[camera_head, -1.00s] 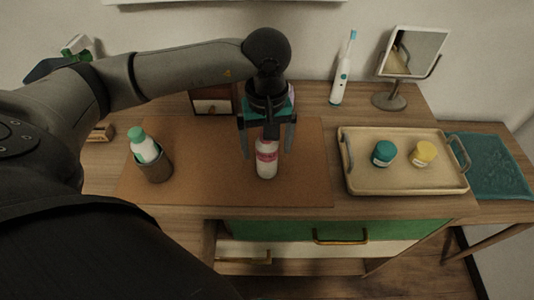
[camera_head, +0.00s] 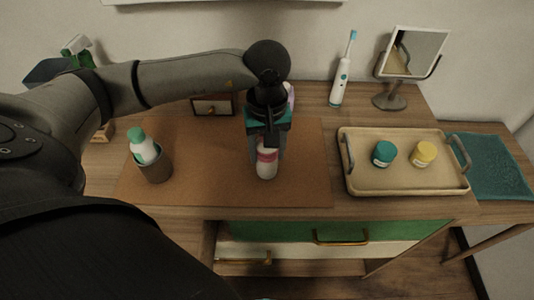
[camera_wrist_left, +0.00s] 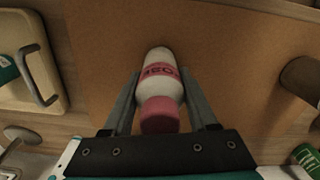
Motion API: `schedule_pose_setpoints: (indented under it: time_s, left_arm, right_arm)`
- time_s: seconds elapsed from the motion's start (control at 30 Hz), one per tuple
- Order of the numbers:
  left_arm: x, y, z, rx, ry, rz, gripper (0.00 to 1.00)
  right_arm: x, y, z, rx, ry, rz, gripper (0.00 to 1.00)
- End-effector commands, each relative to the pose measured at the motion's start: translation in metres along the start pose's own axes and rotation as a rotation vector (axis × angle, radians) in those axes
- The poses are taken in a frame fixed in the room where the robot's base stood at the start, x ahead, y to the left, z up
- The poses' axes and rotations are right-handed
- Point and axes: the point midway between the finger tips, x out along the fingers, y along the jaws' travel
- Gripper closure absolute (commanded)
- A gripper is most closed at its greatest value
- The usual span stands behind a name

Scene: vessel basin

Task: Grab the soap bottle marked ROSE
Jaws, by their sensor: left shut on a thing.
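The ROSE soap bottle (camera_head: 267,168) is white with a pink band and pink cap, and stands upright on the brown mat. In the left wrist view the bottle (camera_wrist_left: 160,60) lies between the fingers, and the lettering on its pink label appears upside down, reading as ROSE. My left gripper (camera_head: 266,146) comes down on it from above and is shut on it. In the wrist view the gripper (camera_wrist_left: 161,85) has a finger on each side of the bottle. The gripper hides the bottle's upper part in the head view. My right gripper is not in view.
A brown cup (camera_head: 156,168) with a green-capped bottle (camera_head: 143,147) stands left on the mat (camera_head: 215,185). A tray (camera_head: 400,187) with a teal jar (camera_head: 383,153) and a yellow jar (camera_head: 423,154) is at right. An electric toothbrush (camera_head: 340,83) and mirror (camera_head: 412,55) stand behind.

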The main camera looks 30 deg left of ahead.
Motion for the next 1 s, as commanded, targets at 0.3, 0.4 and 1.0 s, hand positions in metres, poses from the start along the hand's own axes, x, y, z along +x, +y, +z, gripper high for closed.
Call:
schedule_pose_setpoints:
  time_s: [0.3,0.4,1.0]
  left_arm:
    - [0.000,0.000,0.000,0.000,0.001,0.000,1.00]
    - [-0.001,0.000,0.000,0.000,0.001,0.001,1.00]
    - [-0.063,0.001,-0.002,0.000,0.007,0.006,1.00]
  right_arm:
    - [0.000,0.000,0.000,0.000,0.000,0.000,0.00]
    - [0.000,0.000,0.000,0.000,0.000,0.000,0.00]
    - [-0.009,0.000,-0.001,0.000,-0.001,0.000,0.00]
